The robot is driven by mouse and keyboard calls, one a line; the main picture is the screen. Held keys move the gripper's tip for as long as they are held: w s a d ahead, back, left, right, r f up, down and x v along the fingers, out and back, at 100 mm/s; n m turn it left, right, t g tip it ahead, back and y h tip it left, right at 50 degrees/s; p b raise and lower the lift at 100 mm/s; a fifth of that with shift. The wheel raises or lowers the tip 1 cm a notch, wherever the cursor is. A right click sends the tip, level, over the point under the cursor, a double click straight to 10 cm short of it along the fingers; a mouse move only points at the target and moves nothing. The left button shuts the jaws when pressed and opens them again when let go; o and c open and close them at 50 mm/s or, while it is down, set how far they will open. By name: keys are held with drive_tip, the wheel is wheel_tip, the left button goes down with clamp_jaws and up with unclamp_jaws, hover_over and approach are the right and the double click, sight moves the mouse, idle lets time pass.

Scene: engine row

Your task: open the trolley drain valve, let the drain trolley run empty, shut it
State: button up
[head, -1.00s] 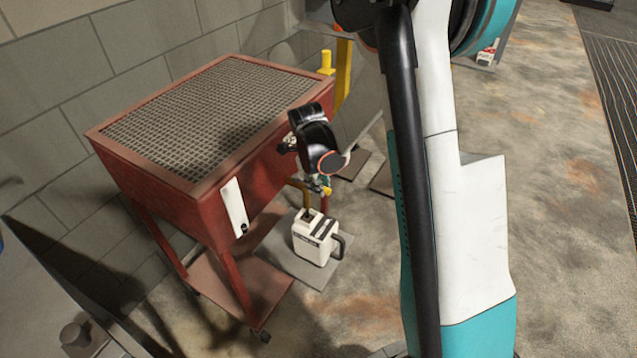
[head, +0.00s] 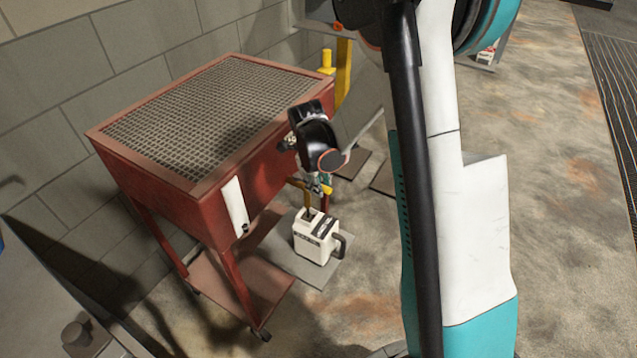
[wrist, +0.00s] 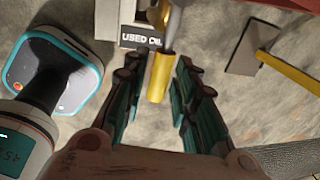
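The red drain trolley (head: 215,210) with a grated top stands against the wall at left in the head view. A white strip with a dark spot at its foot is on its front. The drain valve's yellow handle (wrist: 160,78) lies between my gripper's fingers in the wrist view, with gaps to both sides. My gripper (wrist: 160,70) is open around it; in the head view it hangs at the trolley's right side. A white used-oil jug (head: 315,238) stands below the valve. The valve body is mostly hidden; I cannot tell whether oil runs.
The jug stands on a grey plate (head: 287,262) on the floor. A yellow post (head: 343,75) rises behind the trolley. A grey cabinet edge (head: 50,300) is at lower left. The concrete floor at right is mostly clear.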

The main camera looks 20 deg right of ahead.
wheel_tip(320, 180, up, 12)
drive_tip(key=s+a, duration=0.1)
drive_tip(key=a, duration=0.1)
drive_tip(key=shift+s+f, duration=0.15)
drive_tip(key=shift+f, duration=0.1)
idle(0.4)
drive_tip(key=s+a+r+n+t, duration=0.2)
drive_tip(key=s+r+n, duration=0.1)
drive_tip(key=s+n, duration=0.4)
drive_tip(key=s+a+r+n+t+y, duration=0.1)
drive_tip(key=s+a+r+n+t, duration=0.1)
drive_tip(key=s+r+n, duration=0.2)
drive_tip(key=s+a+r+n+t, duration=0.2)
drive_tip(key=s+n, duration=0.8)
drive_tip(key=n, duration=0.8)
drive_tip(key=shift+s+r+y, duration=0.2)
drive_tip(key=shift+r+y, duration=0.2)
drive_tip(key=shift+r, duration=0.3)
idle(3.0)
